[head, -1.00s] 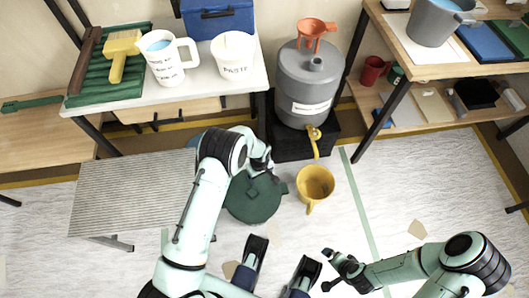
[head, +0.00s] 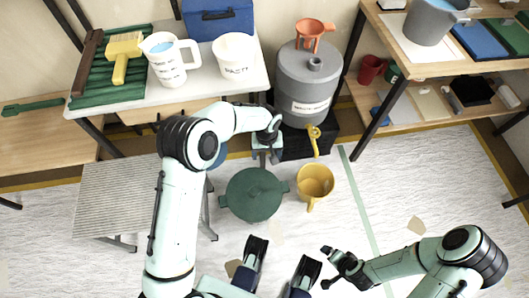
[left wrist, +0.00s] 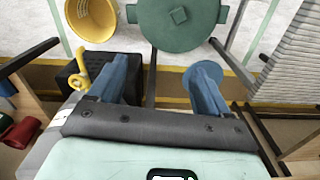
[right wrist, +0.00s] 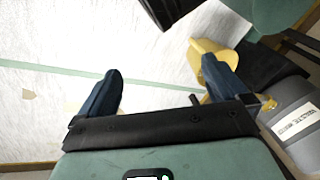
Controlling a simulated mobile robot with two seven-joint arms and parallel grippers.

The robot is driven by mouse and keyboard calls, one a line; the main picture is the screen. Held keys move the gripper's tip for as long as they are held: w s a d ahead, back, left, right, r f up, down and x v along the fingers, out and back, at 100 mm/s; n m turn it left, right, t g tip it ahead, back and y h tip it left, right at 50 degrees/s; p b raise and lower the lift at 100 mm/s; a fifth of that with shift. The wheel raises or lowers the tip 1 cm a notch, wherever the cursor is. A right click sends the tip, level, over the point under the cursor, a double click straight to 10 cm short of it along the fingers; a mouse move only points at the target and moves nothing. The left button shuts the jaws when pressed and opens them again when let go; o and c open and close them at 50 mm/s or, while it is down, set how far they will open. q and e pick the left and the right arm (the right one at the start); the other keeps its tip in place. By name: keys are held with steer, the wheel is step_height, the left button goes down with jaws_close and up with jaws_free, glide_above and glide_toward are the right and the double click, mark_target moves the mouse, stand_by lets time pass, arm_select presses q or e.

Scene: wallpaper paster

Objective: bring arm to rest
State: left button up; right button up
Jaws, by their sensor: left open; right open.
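My left arm reaches up the head view and bends right. Its gripper (head: 266,152) hangs above the floor between the white table and the dark stand under the grey drum. In the left wrist view its two blue fingers (left wrist: 164,80) are spread apart with nothing between them. A round green lidded pot (head: 255,194) is just below it in the head view. My right gripper (head: 334,264) is low at the right over bare floor. In the right wrist view its fingers (right wrist: 163,80) are wide apart and empty.
A yellow mug (head: 315,182) stands on the floor beside the pot. A grey drum (head: 306,80) with a yellow tap (head: 314,134) stands behind. A white table (head: 210,90) holds a jug and tub. Shelves (head: 420,70) stand right, a ribbed platform (head: 112,195) left. Floor at right is mostly clear.

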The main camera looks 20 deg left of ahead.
arm_select(q)
steer(key=shift+r, duration=0.2)
stand_by(0.5)
steer(key=s+d+f+h, duration=0.3)
steer(key=s+f, duration=1.1)
steer(key=s, duration=0.1)
steer(key=s+f, duration=0.2)
steer(key=s, duration=1.1)
arm_select(e)
steer(key=s+a+g+y, duration=0.1)
steer(key=s+a+g, duration=0.1)
steer(key=s+a, duration=0.25)
arm_select(q)
steer(key=s+d+r+g+p, duration=0.1)
steer(key=s+r+p, duration=0.2)
steer(key=r+p, duration=1.2)
steer(key=shift+r+m+h+p, duration=0.3)
steer(key=shift+m+p, duration=0.1)
steer(key=shift+p, duration=0.1)
arm_select(e)
steer(key=s+r, duration=0.2)
steer(key=r, duration=0.6)
steer(key=s+a+r+n+g, duration=0.1)
steer(key=r, duration=0.7)
steer(key=shift+s+g+y, duration=0.3)
steer(key=shift+s+y, duration=0.05)
steer(key=shift+y, duration=0.05)
